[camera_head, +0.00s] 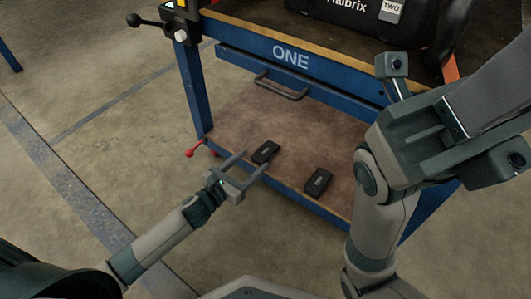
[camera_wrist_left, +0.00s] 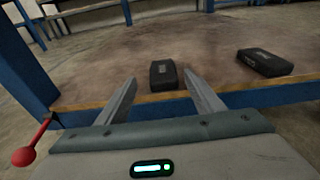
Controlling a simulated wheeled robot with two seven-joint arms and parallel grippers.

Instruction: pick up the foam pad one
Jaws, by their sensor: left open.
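Two small black foam pads with pale labels lie flat on the lower wooden shelf (camera_head: 240,125) of the blue bench marked ONE. One pad (camera_head: 265,152) is on the left and the other pad (camera_head: 318,182) is nearer the shelf's front right. Their labels are too small to read, so I cannot tell which is foam pad one. My left gripper (camera_head: 252,159) is open and empty at the shelf's front edge. In the left wrist view the left pad (camera_wrist_left: 162,73) lies just beyond and between the fingertips, and the other pad (camera_wrist_left: 264,62) lies to the right.
The blue bench frame (camera_head: 195,90) has a leg to the left of the gripper and a drawer handle (camera_head: 281,88) above the shelf. A red lever (camera_head: 195,150) sticks out at the shelf's left corner. My right arm crosses the bench's right side. Open floor lies left.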

